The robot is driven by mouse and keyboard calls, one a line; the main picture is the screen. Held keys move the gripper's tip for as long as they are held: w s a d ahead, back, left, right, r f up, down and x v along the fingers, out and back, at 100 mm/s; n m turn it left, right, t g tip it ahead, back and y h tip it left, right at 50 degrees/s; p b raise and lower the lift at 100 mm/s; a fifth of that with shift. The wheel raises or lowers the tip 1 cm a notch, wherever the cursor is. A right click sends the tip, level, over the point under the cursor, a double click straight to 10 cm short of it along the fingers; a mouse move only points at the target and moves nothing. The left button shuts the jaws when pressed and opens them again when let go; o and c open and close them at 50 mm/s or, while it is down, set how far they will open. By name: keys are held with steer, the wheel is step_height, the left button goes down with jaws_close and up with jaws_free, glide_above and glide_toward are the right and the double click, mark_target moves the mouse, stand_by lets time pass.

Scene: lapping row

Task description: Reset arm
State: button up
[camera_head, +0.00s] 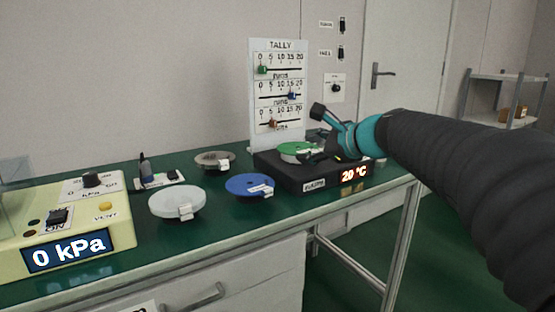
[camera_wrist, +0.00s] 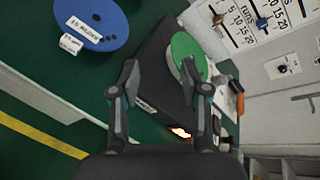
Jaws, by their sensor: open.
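My arm reaches in from the right in the head view, black-sleeved with a teal wrist. My gripper (camera_head: 325,130) is over the right part of the green bench, close to a black box with a 20 °C display (camera_head: 318,178). In the wrist view my gripper (camera_wrist: 160,74) is open, its two fingers apart. A green disc (camera_wrist: 183,50) lies on the black box beyond the fingertips; it also shows in the head view (camera_head: 298,147). The fingers overlap the box in the picture; I cannot tell the height between them. Nothing is visibly held.
A blue disc (camera_head: 249,185), a white disc (camera_head: 177,203) and a grey disc (camera_head: 214,157) lie on the bench (camera_head: 135,250). A cream vacuum unit reading 0 kPa (camera_head: 70,250) stands left. A tally board (camera_head: 277,95) rises behind the box. A shelf (camera_head: 500,95) stands far right.

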steer(key=s+d+f+n+g+h, duration=0.2)
steer(key=s+d+f+n+h, duration=0.2)
steer(key=s+f+n, duration=0.5)
steer(key=s+d+f+n+g+h, duration=0.3)
steer(key=s+f+n, duration=0.7)
steer(key=s, duration=1.3)
step_height(320, 180, down, 3)
steer(key=shift+s+d+f+h, duration=0.2)
steer(key=shift+s+d+h, duration=0.1)
steer(key=shift+d+h, duration=0.35)
steer(key=shift+c, duration=0.4)
